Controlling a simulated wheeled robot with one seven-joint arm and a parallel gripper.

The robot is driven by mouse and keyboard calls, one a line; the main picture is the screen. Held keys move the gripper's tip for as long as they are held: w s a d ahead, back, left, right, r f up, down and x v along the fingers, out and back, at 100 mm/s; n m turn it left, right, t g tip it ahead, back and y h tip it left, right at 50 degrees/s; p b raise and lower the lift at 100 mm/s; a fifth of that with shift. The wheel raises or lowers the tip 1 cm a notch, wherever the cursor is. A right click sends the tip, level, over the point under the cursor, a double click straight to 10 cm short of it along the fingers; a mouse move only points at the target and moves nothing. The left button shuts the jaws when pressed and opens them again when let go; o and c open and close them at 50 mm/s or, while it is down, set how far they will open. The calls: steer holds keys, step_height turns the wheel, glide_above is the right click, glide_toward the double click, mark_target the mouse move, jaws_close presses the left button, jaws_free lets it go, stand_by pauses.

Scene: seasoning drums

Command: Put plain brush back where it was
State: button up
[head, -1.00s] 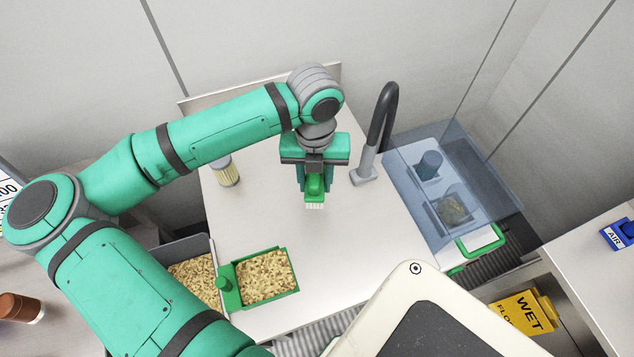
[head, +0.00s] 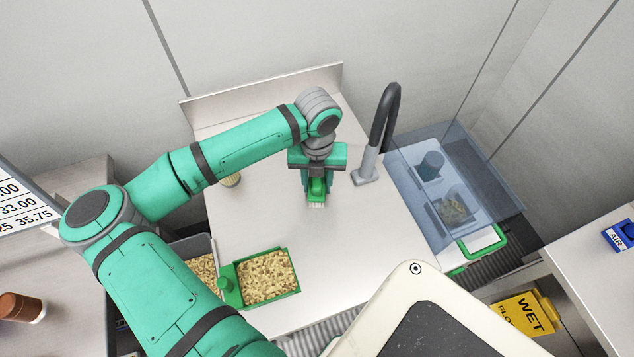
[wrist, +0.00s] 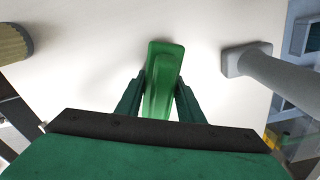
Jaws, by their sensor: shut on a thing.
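The brush is green with pale bristles. In the head view its bristles (head: 316,205) point down over the bare middle of the worktop; I cannot tell whether they touch it. My gripper (head: 317,188) is shut on the brush's green handle from above. In the wrist view the green brush (wrist: 166,50) lies between the two dark green fingers (wrist: 160,92), which press on its sides. No second brush is clearly visible.
A green scoop tray (head: 297,281) of flakes stands at the front, beside a grey bin (head: 204,243) of flakes. A ribbed yellowish cylinder (head: 231,181) stands left of my gripper. A dark tap (head: 378,135) rises close on the right, near a transparent blue-covered box (head: 500,200).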

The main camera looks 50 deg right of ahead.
steer(key=shift+f, duration=0.15)
steer(key=o, duration=1.1)
step_height(320, 180, up, 12)
steer(key=shift+w+d+r, duration=0.1)
steer(key=shift+r, duration=0.1)
